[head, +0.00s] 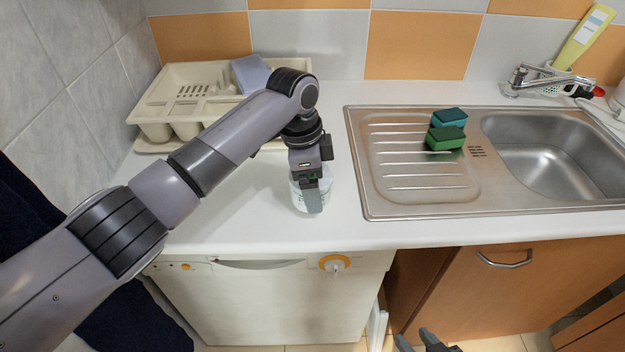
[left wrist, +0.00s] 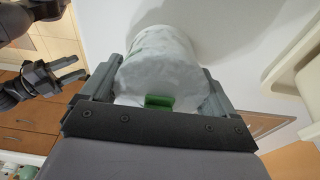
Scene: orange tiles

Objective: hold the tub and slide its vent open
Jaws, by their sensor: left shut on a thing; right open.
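The tub (head: 327,186) is a whitish, round container standing on the white counter, left of the sink. It fills the middle of the left wrist view (left wrist: 158,58), with a green tab (left wrist: 160,101), likely the vent slider, on the side facing my wrist. My left gripper (head: 312,195) is shut around the tub, one finger on each side in the left wrist view (left wrist: 161,75). It hides much of the tub in the head view. My right gripper (head: 418,340) is open and empty, low in front of the counter; it also shows in the left wrist view (left wrist: 72,70).
A cream dish rack (head: 180,85) stands at the back left of the counter. The steel sink (head: 410,205) lies to the right, with green sponges (head: 446,139) on its drainer. A tap (head: 540,80) and a yellow-green bottle (head: 585,38) are behind it. The counter around the tub is clear.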

